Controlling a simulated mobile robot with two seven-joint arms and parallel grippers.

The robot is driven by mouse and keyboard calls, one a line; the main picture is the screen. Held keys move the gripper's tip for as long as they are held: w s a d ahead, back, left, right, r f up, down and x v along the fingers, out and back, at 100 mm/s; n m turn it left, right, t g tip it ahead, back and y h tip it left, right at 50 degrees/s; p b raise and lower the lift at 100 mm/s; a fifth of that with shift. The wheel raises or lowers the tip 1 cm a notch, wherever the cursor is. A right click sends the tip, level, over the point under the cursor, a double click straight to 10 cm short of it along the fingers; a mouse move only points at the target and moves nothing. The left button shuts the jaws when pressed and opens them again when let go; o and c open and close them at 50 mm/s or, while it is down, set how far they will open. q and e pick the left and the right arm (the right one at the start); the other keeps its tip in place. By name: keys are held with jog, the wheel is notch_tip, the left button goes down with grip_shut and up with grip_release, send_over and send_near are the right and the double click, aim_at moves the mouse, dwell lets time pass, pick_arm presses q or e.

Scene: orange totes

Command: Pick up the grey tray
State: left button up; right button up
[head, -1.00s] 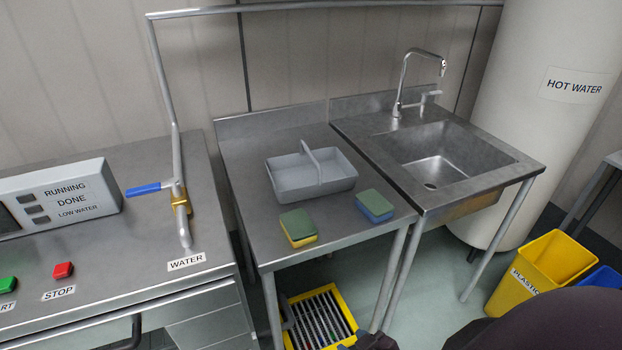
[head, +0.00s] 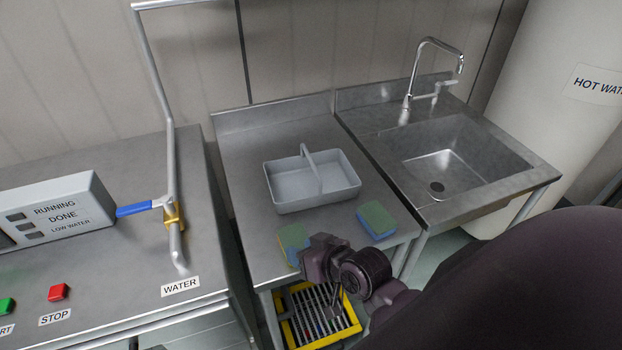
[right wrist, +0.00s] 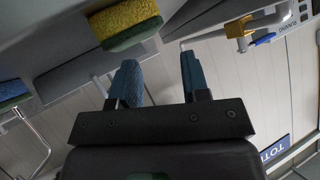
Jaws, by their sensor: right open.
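The grey tray (head: 285,194) is a shallow open box with a raised handle across its middle. It stands empty on the steel table (head: 240,150) in the head view. My right gripper (head: 293,247) reaches over the table's front edge, nearer me than the tray and apart from it. Its blue fingers overlap the green-and-yellow sponge (head: 289,233) in the head view; contact cannot be told. In the right wrist view the gripper (right wrist: 161,78) is open, with nothing between its fingers. My left gripper is not in view.
The green-and-blue sponge (head: 377,219) lies right of my right gripper. A sink (head: 450,170) with a tap adjoins the table on the right. A control box (head: 55,212) and a blue-handled water valve (head: 150,207) are on the left. A yellow crate (head: 318,315) sits below the table.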

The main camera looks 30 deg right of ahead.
jog(key=w+d+r+m+t+h, duration=0.1)
jog(key=w+r+m+t+h, duration=0.35)
jog(key=w+m, duration=0.3)
jog(key=w+d+r+m+t+h, duration=0.1)
jog(key=w+r+m+t+h, duration=0.2)
jog(key=w+r+m+t, duration=0.4)
jog(key=w+d+f+m+g+h, duration=0.1)
jog(key=d+f+m+g+h, duration=0.1)
jog(key=m+g, duration=0.4)
jog(key=w+d+f+m+g+h+p, duration=0.1)
jog(key=d+f+m+g+h, duration=0.2)
jog(key=m+g, duration=0.4)
jog(key=w+d+f+m+g+h+p, duration=0.1)
jog(key=d+f+m+g+h, duration=0.1)
jog(key=f+m+g+h, duration=0.2)
jog(key=shift+w+d+m+g+h, duration=0.1)
jog(key=shift+d+m+g+h, duration=0.05)
jog(key=shift+m+g+h, duration=0.5)
jog(key=shift+d+m+g+h, duration=0.1)
jog(key=shift+m+g+h, duration=0.3)
jog(key=shift+m+g, duration=0.4)
jog(key=x, duration=0.1)
jog(key=p+x, duration=0.1)
jog(key=x, duration=0.2)
jog(key=shift+w+d+r, duration=0.25)
jog(key=shift+w+r, duration=0.05)
jog(key=shift+d+f, duration=0.1)
jog(key=shift+d, duration=0.2)
